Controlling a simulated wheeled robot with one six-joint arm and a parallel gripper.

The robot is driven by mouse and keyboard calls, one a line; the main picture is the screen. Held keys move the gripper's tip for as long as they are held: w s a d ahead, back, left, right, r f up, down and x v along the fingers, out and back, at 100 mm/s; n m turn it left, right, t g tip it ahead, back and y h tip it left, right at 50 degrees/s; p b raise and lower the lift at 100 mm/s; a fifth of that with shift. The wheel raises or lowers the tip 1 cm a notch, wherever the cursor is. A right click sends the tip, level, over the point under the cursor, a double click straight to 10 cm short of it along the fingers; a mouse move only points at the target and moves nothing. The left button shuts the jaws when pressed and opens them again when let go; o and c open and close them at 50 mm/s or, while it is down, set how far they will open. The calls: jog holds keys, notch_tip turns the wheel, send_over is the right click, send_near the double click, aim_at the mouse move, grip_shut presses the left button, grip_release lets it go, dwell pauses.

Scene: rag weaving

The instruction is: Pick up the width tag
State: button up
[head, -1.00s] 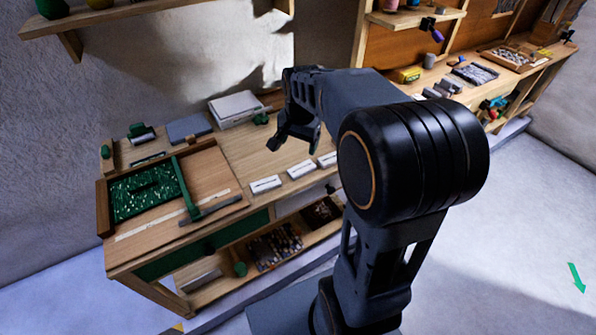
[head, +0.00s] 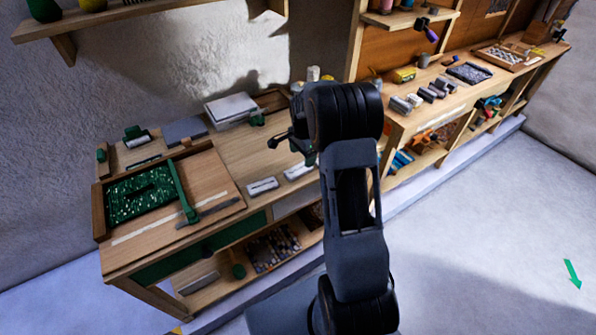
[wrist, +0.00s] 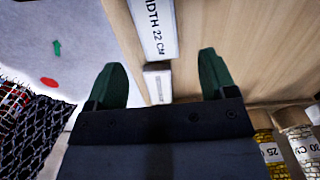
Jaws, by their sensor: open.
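A white tag printed "WIDTH 22 CM" (wrist: 154,28) lies on the wooden bench top at the top of the wrist view, partly cut off by the frame. A second small white block (wrist: 158,84) with fine marks shows between my fingers. In the head view, white tags lie near the bench's front edge, one at the left (head: 262,187) and one nearer my arm (head: 298,171); their print is too small to read. My gripper (wrist: 163,76) is open and empty, its green-tipped fingers on either side of the small block in view. It also shows in the head view (head: 292,147), above the bench, partly hidden by my arm.
Labelled jars (wrist: 270,150) stand at the wrist view's lower right; dark netting (wrist: 35,130) is at its left. On the bench, a green-filled tray (head: 142,192) with a green bar is at left, and a pale box (head: 231,109) at the back.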

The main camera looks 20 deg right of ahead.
aim_at(302, 167)
jog(key=shift+s+a+f+p, duration=0.1)
jog(key=shift+f+p, duration=0.3)
jog(key=shift+f, duration=2.4)
jog(key=shift+c, duration=0.4)
jog(key=c, duration=0.9)
